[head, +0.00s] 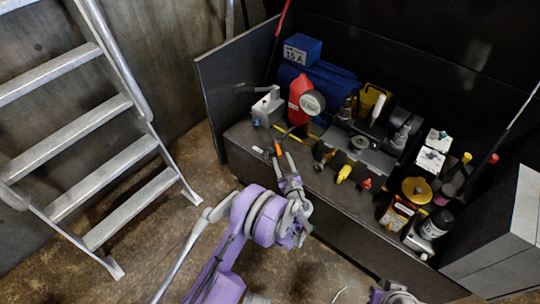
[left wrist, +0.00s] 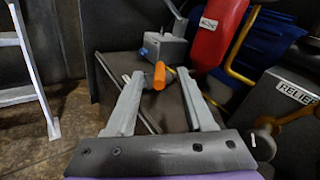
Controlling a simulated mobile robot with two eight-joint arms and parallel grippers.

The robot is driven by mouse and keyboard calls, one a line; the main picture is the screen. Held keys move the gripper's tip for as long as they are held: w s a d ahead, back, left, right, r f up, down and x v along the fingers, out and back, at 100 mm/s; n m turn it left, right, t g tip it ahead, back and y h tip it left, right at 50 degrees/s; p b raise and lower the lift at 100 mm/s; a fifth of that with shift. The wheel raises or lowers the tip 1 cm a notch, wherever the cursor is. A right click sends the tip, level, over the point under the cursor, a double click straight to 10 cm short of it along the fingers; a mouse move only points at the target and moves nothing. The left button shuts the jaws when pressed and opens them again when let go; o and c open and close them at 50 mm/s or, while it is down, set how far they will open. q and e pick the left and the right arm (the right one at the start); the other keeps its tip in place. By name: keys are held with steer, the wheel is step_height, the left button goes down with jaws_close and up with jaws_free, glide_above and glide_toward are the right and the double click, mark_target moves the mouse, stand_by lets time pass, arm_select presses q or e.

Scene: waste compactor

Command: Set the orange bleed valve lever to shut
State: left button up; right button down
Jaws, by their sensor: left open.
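The orange bleed valve lever (head: 277,149) is a small orange grip at the front left edge of the machine's dark top. In the left wrist view the orange lever (left wrist: 159,75) shows between my fingertips, with its grey fitting just left of it. My left gripper (head: 284,160) is open and close to the lever. Its two fingers (left wrist: 160,88) stand on either side of the orange grip in the picture; I cannot tell whether they touch it. Only a purple and grey part of my right arm shows at the bottom edge of the head view; its gripper does not show.
A grey box (head: 267,107) and a red extinguisher-like body (head: 299,92) stand behind the lever. A yellow-handled valve (head: 344,172) and a red knob (head: 366,183) lie to its right. A RELIEF sign (left wrist: 297,95) is at right in the wrist view. A metal ladder (head: 95,130) stands at left.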

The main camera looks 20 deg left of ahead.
mark_target(277, 145)
arm_select(q)
steer(key=shift+m+t, duration=0.3)
steer(key=shift+m, duration=0.4)
steer(key=w+a+f, duration=0.1)
steer(key=w, duration=0.2)
steer(key=w+a+f, duration=0.1)
steer(key=w+a, duration=0.1)
steer(key=w+a+f+b, duration=0.1)
steer(key=w, duration=0.2)
steer(key=shift+w+a, duration=0.35)
steer(key=shift+a, duration=0.05)
arm_select(e)
step_height(277, 145, down, 2)
steer(key=shift+s+a, duration=0.15)
arm_select(q)
jaws_close()
stand_by(0.3)
